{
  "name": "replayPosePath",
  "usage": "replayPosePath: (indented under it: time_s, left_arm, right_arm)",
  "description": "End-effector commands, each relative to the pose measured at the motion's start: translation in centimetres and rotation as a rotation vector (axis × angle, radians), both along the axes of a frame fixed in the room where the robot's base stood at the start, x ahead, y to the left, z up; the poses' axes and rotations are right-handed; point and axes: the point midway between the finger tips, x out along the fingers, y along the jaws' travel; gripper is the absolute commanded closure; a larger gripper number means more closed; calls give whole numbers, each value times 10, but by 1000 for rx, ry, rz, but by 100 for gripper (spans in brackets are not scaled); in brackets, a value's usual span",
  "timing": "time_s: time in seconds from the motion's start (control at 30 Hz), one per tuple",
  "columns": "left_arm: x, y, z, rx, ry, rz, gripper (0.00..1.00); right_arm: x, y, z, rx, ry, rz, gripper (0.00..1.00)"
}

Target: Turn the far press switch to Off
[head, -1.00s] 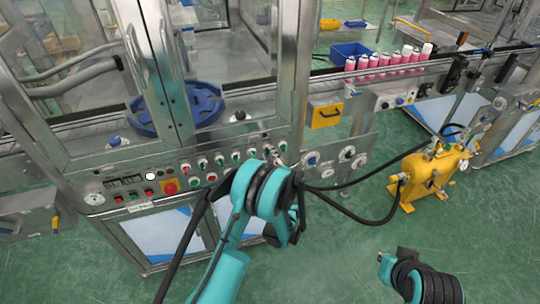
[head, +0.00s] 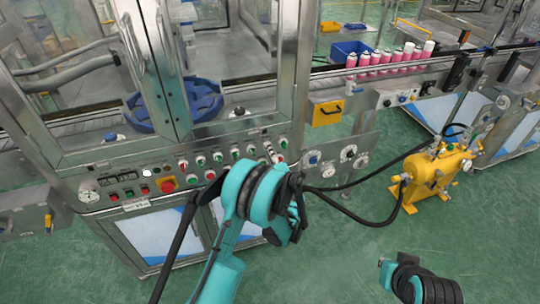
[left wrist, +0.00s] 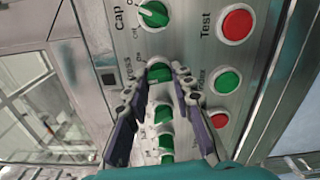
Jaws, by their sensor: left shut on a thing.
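A green Cap switch (left wrist: 153,14) is above the press switch in the left wrist view, and more green knobs are below. A red Test button (left wrist: 237,24) and a green button (left wrist: 226,82) are to the right. A yellow machine (head: 436,172) with black hoses stands on the floor.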

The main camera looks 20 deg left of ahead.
Motion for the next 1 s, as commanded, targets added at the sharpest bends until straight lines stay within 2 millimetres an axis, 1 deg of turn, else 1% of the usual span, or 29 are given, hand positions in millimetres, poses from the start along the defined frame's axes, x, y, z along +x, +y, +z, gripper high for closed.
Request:
replayPosePath:
  time_s: [0.03,0.1,0.3,0.5,0.7,1.0]
  left_arm:
    - [0,0,-2,-35,-23,0,100]
    - [0,0,-2,-84,-56,0,100]
    - [0,0,-2,-203,-136,0,100]
    - [0,0,-1,-283,-190,0,100]
    - [0,0,-1,-324,-218,0,100]
    - [0,0,-1,-337,-227,0,100]
  right_arm:
    - [0,0,-4,0,0,0,100]
    - [0,0,-6,0,0,0,100]
    - [0,0,-10,0,0,0,100]
    - [0,0,-11,0,0,0,100]
    - [0,0,-12,0,0,0,100]
    - [0,0,-12,0,0,0,100]
